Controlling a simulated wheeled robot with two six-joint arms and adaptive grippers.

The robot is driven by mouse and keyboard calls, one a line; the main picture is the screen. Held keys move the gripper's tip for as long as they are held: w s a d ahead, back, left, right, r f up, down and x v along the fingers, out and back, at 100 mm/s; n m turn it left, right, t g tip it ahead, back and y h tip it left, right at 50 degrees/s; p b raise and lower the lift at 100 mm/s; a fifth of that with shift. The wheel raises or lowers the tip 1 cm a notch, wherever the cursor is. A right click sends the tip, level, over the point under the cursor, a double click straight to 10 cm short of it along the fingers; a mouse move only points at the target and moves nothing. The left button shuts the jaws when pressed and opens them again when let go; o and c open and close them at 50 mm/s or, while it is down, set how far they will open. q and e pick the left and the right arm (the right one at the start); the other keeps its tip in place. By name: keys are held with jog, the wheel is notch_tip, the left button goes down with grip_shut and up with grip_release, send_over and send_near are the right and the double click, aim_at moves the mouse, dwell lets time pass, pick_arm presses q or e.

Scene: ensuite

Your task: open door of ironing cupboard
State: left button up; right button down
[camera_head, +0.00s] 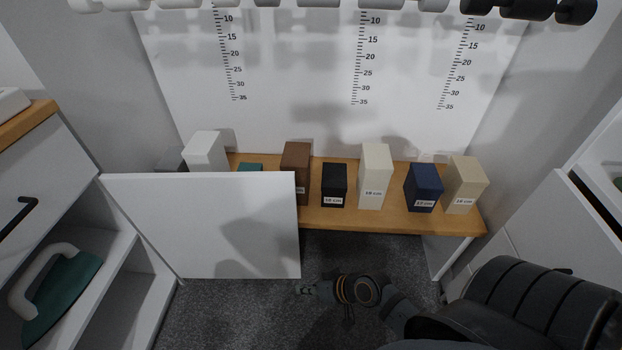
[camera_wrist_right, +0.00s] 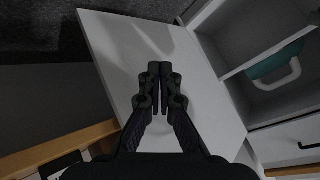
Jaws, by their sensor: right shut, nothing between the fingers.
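The ironing cupboard's door (camera_head: 200,225) is a flat white panel standing open, swung out from the cupboard at the left. In the right wrist view the white door (camera_wrist_right: 112,62) fills the space behind my fingers. Behind it a cupboard compartment holds a teal iron with a white handle (camera_head: 62,285), which also shows in the wrist view (camera_wrist_right: 280,65). My right gripper (camera_head: 303,289) is beside the door's lower right corner. In the wrist view its fingertips (camera_wrist_right: 160,70) are together and empty in front of the panel; whether they touch it I cannot tell. My left gripper is out of view.
A wooden-topped bench (camera_head: 400,216) stands at the back with several labelled blocks on it. A drawer with a black handle (camera_head: 20,215) is at the left. White cabinets (camera_head: 560,215) stand at the right. Grey carpet (camera_head: 230,315) is clear in front.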

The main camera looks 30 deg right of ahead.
jog(key=w+d+r+m+t+y+p, duration=0.3)
jog(key=w+d+r+m, duration=0.25)
jog(key=d+r, duration=0.35)
jog(key=w+d+r+m+t+y+p, duration=0.2)
jog(key=w+d+r+m+t+y, duration=0.15)
jog(key=w+d+r, duration=0.5)
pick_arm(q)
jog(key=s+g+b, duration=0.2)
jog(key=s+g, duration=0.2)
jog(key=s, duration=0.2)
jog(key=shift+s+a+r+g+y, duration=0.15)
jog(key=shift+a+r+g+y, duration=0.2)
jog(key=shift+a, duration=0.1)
pick_arm(e)
jog(key=w+a+r, duration=0.1)
jog(key=w+a, duration=0.1)
jog(key=a, duration=0.6)
jog(key=shift+w+a, duration=0.25)
jog(key=shift+g+h, duration=0.25)
